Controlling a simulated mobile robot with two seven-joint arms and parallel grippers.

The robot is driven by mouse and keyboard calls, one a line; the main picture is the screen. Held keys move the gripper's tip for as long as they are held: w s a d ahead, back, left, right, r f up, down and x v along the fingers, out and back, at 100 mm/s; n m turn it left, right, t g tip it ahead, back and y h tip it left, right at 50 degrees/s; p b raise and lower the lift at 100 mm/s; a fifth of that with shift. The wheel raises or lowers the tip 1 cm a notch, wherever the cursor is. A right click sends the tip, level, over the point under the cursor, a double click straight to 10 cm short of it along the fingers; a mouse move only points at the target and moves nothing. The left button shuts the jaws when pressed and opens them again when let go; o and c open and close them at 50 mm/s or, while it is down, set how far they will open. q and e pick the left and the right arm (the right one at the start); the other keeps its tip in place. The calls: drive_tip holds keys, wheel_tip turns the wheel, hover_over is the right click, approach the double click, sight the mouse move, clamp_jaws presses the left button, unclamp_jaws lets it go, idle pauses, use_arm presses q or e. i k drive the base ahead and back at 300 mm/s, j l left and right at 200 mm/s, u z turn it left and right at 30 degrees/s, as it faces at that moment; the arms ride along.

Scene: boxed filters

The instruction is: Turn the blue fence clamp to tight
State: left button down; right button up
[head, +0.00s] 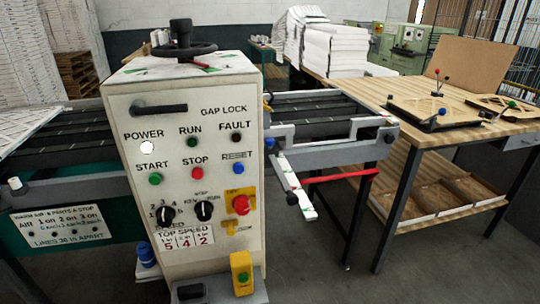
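No label marks a fence clamp. A small blue knob (269,143) sits at the right edge of the control cabinet, by the near end of the grey side rail (330,127). Neither of my grippers is in the head view.
The control cabinet (185,105) stands in the centre, with a black handwheel (180,50) on top. A red bar (343,176) sticks out right below the rail. A wooden workbench (375,93) stands at the right. Floor shows between cabinet and bench.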

sight(270, 143)
drive_tip(key=i+l+u, duration=0.1)
drive_tip(key=l, duration=0.3)
drive_tip(key=i+l, duration=0.3)
drive_tip(key=i+l+u, duration=0.15)
drive_tip(key=l, duration=0.3)
drive_tip(key=i+l, duration=0.2)
drive_tip(key=l, duration=0.25)
drive_tip(key=i+l+u, duration=0.15)
drive_tip(key=l, duration=0.25)
drive_tip(key=i+l+u, duration=0.1)
drive_tip(key=l, duration=0.3)
drive_tip(key=i+l, duration=0.2)
drive_tip(key=l, duration=0.25)
drive_tip(key=i+l+u, duration=0.15)
drive_tip(key=l, duration=0.3)
